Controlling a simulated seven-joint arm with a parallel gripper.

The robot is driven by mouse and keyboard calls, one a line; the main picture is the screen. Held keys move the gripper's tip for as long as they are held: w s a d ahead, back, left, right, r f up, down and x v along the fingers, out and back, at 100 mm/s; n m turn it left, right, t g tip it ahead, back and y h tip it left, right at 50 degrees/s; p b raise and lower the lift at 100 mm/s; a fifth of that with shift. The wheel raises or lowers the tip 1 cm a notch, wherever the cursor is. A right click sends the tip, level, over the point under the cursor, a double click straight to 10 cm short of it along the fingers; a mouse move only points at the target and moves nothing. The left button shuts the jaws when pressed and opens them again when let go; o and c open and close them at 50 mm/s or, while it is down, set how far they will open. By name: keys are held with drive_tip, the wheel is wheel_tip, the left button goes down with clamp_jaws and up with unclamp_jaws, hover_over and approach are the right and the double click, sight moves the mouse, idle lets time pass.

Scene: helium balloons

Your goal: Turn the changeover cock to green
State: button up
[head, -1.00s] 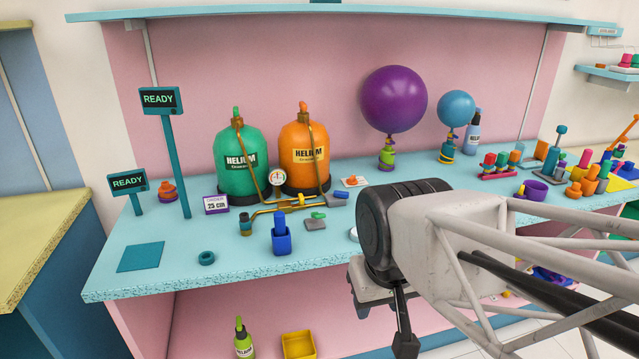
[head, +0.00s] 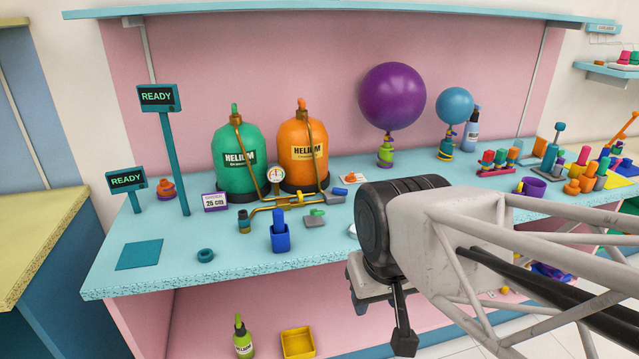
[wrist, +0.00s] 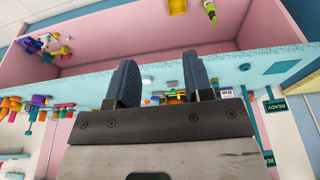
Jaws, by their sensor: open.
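The brass pipework (head: 268,208) lies on the bench in front of a green helium cylinder (head: 238,158) and an orange helium cylinder (head: 302,152). A round white gauge (head: 276,174) stands above it.
A blue holder (head: 280,238) stands in front of the pipework. A grey block with a green lever (head: 315,222) is to its right. Purple (head: 392,95) and blue (head: 454,107) balloons stand farther right. Two READY signs (head: 158,97) are at left. The bench's front left is mostly clear.

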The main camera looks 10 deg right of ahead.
drive_tip(key=w+d+r+n, duration=0.1)
drive_tip(key=w+r+n, duration=0.1)
drive_tip(key=w, duration=0.6)
drive_tip(key=w+d+r+n, duration=0.1)
drive_tip(key=w+r, duration=0.2)
drive_tip(key=w, duration=0.5)
drive_tip(key=n+g, duration=0.3)
drive_tip(key=n, duration=0.6)
hover_over(342, 189)
drive_tip(key=s, duration=0.1)
drive_tip(key=f, duration=1.6)
drive_tip(key=shift+a+f, duration=0.2)
drive_tip(key=shift+f, duration=0.05)
drive_tip(key=shift+w+d+f, duration=0.2)
drive_tip(key=shift+w+f, duration=0.2)
drive_tip(key=shift+f, duration=3.9)
drive_tip(key=shift+c, duration=0.2)
